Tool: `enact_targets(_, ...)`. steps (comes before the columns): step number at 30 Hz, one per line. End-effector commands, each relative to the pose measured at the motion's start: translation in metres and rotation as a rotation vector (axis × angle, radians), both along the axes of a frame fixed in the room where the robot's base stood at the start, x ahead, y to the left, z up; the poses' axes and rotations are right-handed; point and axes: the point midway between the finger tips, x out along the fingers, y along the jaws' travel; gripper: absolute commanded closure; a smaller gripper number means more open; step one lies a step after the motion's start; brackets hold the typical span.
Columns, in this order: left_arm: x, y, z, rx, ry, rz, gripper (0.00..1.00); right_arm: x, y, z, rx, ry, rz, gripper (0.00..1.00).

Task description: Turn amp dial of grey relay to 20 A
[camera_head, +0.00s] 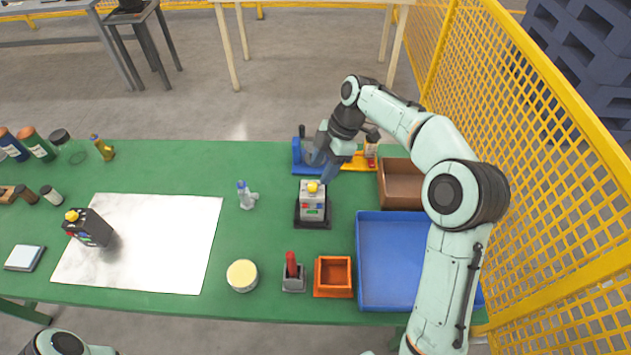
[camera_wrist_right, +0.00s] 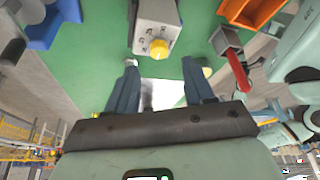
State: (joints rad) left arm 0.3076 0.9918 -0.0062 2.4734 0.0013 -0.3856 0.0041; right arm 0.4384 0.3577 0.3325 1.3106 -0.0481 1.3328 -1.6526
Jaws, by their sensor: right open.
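The grey relay (camera_head: 312,205) stands upright on a dark base in the middle of the green table, with a yellow dial (camera_head: 313,187) on top. In the right wrist view the grey relay (camera_wrist_right: 155,14) is at the top centre, and its yellow dial (camera_wrist_right: 159,48) faces the camera. My right gripper (camera_head: 325,170) is just behind the relay. In the wrist view its fingers (camera_wrist_right: 160,65) are spread and empty, with the dial between and slightly beyond the tips; I see no contact. The dial's scale is too small to read. My left gripper is out of view.
A blue tray (camera_head: 372,300), brown bin (camera_head: 400,165), orange box (camera_head: 333,291), red-handled item (camera_head: 292,272) and round tin (camera_head: 242,275) surround the grey relay. A yellow mesh fence (camera_head: 540,150) borders the right.

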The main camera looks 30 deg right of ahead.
Motion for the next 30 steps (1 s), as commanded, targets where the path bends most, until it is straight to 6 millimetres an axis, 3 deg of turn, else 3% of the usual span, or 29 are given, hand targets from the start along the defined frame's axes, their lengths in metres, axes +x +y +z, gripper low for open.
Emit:
enact_targets(3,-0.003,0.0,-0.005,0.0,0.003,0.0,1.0,0.0,0.009,-0.022,0.0,0.003,0.003,0.47)
enact_targets(9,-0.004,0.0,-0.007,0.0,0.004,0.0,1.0,0.002,0.018,-0.043,0.0,0.0,0.002,0.47)
enact_targets(20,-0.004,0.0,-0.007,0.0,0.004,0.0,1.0,0.002,0.02,-0.048,0.0,0.0,0.001,0.47)
enact_targets(21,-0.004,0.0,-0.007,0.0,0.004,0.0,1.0,0.002,0.02,-0.048,0.0,0.0,0.001,0.51)
enact_targets(26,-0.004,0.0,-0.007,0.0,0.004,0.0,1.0,0.002,0.02,-0.048,0.0,0.0,0.001,1.0)
enact_targets(30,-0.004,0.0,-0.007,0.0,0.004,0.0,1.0,0.002,0.02,-0.048,0.0,-0.001,0.0,1.0)
